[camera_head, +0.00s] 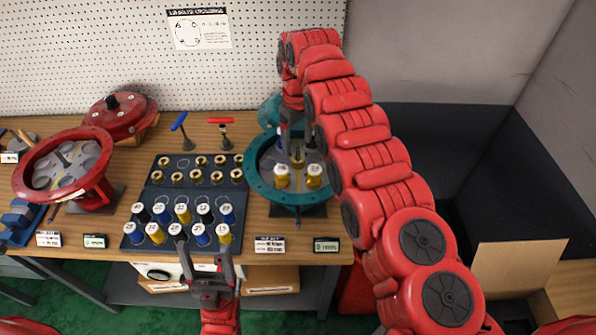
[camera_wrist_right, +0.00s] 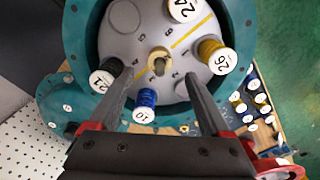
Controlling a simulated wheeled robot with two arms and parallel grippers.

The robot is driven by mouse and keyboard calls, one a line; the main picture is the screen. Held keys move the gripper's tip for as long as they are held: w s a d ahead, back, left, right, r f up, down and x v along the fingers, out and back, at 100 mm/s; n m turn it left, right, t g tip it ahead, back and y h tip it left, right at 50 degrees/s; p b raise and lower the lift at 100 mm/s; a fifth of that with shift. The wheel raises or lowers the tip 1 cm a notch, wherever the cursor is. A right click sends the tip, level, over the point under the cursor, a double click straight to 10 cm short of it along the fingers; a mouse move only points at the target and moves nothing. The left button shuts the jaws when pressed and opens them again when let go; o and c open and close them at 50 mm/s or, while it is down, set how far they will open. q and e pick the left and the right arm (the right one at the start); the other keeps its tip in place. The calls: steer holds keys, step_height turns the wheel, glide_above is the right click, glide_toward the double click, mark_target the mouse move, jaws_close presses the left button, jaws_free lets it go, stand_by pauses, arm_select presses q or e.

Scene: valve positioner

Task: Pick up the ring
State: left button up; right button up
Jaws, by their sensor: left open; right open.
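Several brass rings (camera_head: 200,177) sit in the back rows of the dark tray (camera_head: 168,198). A brass ring-like piece (camera_wrist_right: 160,62) sits at the centre of the grey disc (camera_wrist_right: 122,48) inside the teal housing (camera_head: 254,180). My right gripper (camera_wrist_right: 152,74) is open over the disc, its fingertips on either side just short of that brass piece; contact cannot be told. A blue spool marked 10 (camera_wrist_right: 146,101) shows between its fingers. In the head view my right gripper (camera_head: 297,138) reaches down into the housing. My left gripper (camera_head: 203,244) is open and empty at the tray's front edge.
Numbered spools (camera_head: 182,212) fill the tray's front rows. Spools marked 24 (camera_wrist_right: 184,8), 26 (camera_wrist_right: 218,58) and 21 (camera_wrist_right: 103,80) stand on the disc. A red valve (camera_head: 100,190) is at left. Two T-handled tools (camera_head: 222,135) stand behind the tray.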

mark_target(298, 156)
steer(key=shift+f, duration=0.4)
steer(key=shift+d+f+p, duration=0.1)
steer(key=shift+f+p, duration=0.3)
steer(key=shift+p, duration=0.05)
step_height(298, 156, down, 4)
steer(key=shift+r+p, duration=0.1)
steer(key=shift+p, duration=0.95)
steer(key=shift+f, duration=0.25)
jaws_close()
